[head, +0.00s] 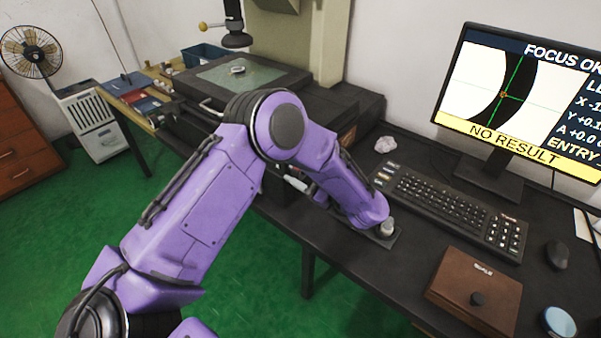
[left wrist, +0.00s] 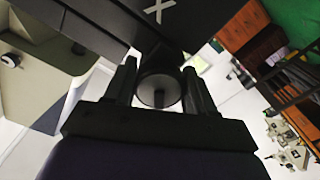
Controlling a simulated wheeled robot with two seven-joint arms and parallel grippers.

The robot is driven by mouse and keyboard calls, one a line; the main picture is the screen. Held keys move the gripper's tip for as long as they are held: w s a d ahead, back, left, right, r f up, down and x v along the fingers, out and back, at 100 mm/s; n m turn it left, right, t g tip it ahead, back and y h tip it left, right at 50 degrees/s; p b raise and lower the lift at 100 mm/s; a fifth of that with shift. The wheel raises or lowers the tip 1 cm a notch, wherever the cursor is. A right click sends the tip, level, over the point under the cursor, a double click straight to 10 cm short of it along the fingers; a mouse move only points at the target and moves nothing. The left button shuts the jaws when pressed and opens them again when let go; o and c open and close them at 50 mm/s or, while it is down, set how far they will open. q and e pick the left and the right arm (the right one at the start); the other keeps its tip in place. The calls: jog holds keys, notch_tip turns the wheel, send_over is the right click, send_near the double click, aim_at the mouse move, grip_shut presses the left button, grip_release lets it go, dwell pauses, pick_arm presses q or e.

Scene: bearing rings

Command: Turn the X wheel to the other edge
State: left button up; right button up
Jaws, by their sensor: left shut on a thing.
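In the left wrist view the X wheel (left wrist: 160,90), a dark round knob with a small central stub, sits between the two fingers of my left gripper (left wrist: 160,92). The fingers are shut on its sides. A white letter X (left wrist: 158,10) marks the dark stage body beside it. In the head view my purple left arm covers the wheel and most of the gripper. A metal ring (head: 238,70) lies on the glass stage (head: 215,76). The monitor (head: 520,85) shows a dark curved band under a green crosshair and reads "FOCUS OK" and "NO RESULT". My right gripper is not in view.
A lens (head: 236,38) hangs above the stage. A keyboard (head: 450,208), brown box (head: 475,290), mouse (head: 557,255) and crumpled paper (head: 385,144) lie on the dark desk. A small knob (head: 387,227) stands close to my arm. Green floor lies open at the left.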

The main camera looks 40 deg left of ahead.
pick_arm(q)
jog(key=n+b, duration=0.1)
jog(key=n, duration=0.4)
jog(key=shift+n+b, duration=0.3)
jog(key=shift+b, duration=0.05)
jog(key=n+b, duration=0.2)
jog(key=n, duration=0.2)
jog(key=shift+n, duration=0.3)
jog(key=shift+r, duration=0.1)
jog(key=o, duration=1)
jog(key=shift+w, duration=0.1)
jog(key=d+b, duration=0.1)
jog(key=d, duration=0.9)
jog(key=shift+s+d+b, duration=0.35)
jog(key=shift+s, duration=0.1)
